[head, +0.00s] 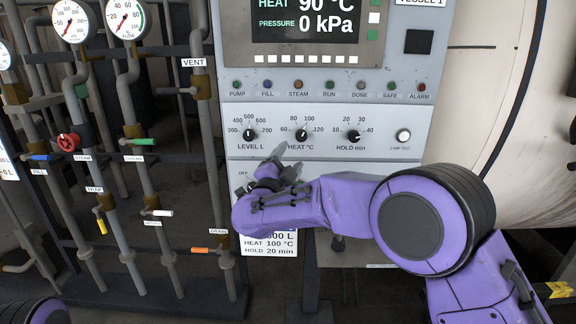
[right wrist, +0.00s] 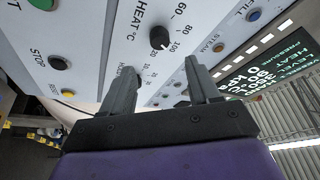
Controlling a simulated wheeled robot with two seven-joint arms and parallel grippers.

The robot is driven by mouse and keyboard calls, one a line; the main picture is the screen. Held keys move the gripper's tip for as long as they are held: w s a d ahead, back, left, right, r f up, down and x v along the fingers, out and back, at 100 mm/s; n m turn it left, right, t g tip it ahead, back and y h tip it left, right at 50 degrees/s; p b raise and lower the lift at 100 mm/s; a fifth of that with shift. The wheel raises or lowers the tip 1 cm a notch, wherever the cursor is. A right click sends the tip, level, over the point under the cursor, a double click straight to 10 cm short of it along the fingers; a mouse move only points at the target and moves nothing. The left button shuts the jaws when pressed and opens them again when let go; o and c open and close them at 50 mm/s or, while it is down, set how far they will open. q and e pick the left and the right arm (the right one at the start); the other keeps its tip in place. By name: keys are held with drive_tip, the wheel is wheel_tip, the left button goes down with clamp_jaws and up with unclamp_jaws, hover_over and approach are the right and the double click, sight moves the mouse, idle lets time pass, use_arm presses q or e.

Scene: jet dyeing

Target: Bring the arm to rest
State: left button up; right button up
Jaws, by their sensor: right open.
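My right gripper (head: 278,160) is in front of the control panel (head: 330,170), just below and left of the HEAT knob (head: 301,135). In the right wrist view, my right gripper (right wrist: 160,78) has its two grey fingers apart with nothing between them. The HEAT knob (right wrist: 160,38) shows beyond the fingers there, apart from them as far as I can tell. My right arm (head: 330,207) reaches in from the lower right and hides the lower panel. Only a bit of my left arm shows at the lower left corner; its gripper is out of view.
The display (head: 305,22) reads HEAT 90 °C and PRESSURE 0 kPa. LEVEL (head: 249,135) and HOLD (head: 354,136) knobs flank the HEAT knob. Pipes with coloured valve handles (head: 140,141) stand at left. A pale round vessel (head: 495,90) is at right. A settings card (head: 270,245) hangs below the panel.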

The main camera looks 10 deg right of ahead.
drive_tip(key=shift+s+a, duration=0.15)
drive_tip(key=shift+s, duration=0.1)
drive_tip(key=s+d+f+n+g+y, duration=0.1)
drive_tip(key=s+d+f+n+y, duration=0.2)
drive_tip(key=f, duration=0.7)
drive_tip(key=s+f+n+g+y, duration=0.1)
drive_tip(key=s+f+n+y, duration=0.3)
drive_tip(key=f, duration=0.7)
drive_tip(key=s+d+f+n+g+y, duration=0.15)
drive_tip(key=s+f, duration=0.35)
drive_tip(key=f, duration=0.5)
drive_tip(key=s+d+f+n+g, duration=0.1)
drive_tip(key=s+d+f+g, duration=0.2)
drive_tip(key=s+f, duration=0.3)
drive_tip(key=s+d+f+n+g, duration=0.1)
drive_tip(key=s+d+f+g, duration=0.2)
drive_tip(key=s, duration=1.4)
drive_tip(key=s+d+f+n+g, duration=0.1)
drive_tip(key=s+d+f+g, duration=0.2)
drive_tip(key=s+f, duration=0.6)
drive_tip(key=s+g, duration=0.1)
drive_tip(key=s, duration=0.2)
drive_tip(key=shift+d, duration=0.2)
